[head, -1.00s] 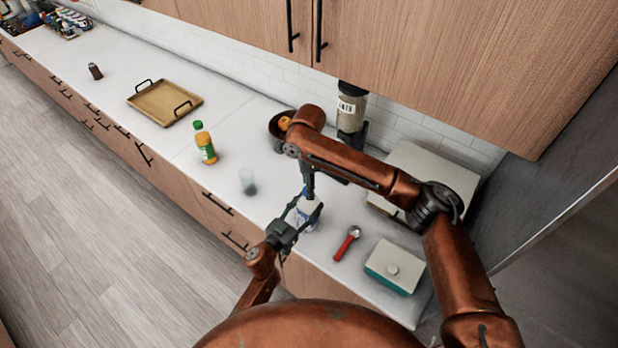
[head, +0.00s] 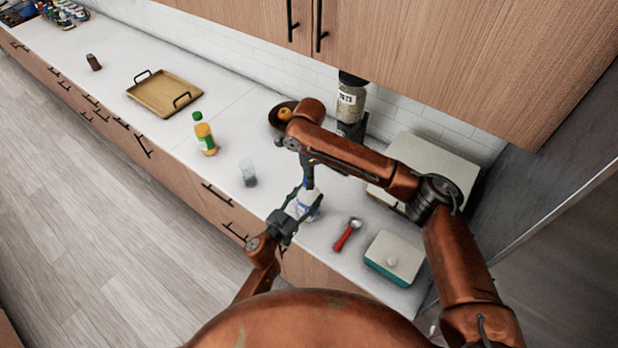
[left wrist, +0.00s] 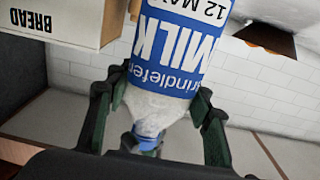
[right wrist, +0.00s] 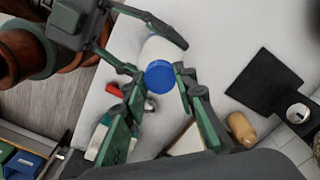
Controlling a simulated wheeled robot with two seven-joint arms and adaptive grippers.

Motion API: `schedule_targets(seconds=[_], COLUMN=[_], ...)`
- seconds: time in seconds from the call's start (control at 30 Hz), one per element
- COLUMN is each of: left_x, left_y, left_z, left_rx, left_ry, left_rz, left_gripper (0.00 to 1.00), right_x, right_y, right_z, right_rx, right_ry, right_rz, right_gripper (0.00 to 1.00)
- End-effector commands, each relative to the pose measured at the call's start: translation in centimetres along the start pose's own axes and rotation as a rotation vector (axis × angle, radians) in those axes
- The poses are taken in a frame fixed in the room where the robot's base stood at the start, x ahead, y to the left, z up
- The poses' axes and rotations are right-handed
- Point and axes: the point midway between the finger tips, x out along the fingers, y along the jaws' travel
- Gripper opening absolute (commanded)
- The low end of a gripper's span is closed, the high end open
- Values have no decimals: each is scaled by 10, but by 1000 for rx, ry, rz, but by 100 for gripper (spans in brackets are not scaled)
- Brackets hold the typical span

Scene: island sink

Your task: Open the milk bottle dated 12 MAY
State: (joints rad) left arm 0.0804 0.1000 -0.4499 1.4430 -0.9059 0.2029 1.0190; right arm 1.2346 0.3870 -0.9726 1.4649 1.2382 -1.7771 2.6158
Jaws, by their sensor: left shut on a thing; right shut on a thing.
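The milk bottle (head: 309,199) stands over the counter's front part, white with a blue label. In the left wrist view the bottle (left wrist: 175,45) appears upside down, its label reading MILK and 12 MAY. My left gripper (head: 299,205) is shut around its body from the side. My right gripper (head: 309,184) comes down from above at its top. The blue cap (right wrist: 160,76) lies between my right fingers in the right wrist view, and it also shows in the left wrist view (left wrist: 147,139). Whether the cap has turned cannot be seen.
A red-handled scoop (head: 347,235) and a teal-and-white butter dish (head: 393,258) lie to the right. A glass (head: 248,173), juice bottle (head: 205,138) and tray (head: 164,92) stand to the left.

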Motion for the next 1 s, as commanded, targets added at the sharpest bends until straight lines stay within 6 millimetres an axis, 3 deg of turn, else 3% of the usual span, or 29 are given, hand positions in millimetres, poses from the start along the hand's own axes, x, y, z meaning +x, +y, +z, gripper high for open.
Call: schedule_targets(seconds=[0.27,1.0], left_x=[0,0], left_y=[-1,-2], left_z=[0,0], left_rx=[-1,-2], left_ry=[-1,-1], left_rz=[-2,-4], left_gripper=[0,0], right_x=[0,0], right_y=[1,2], right_z=[1,1], right_rx=[-106,-1585], right_ry=[-1,-6], right_rz=[3,6], right_gripper=[0,0])
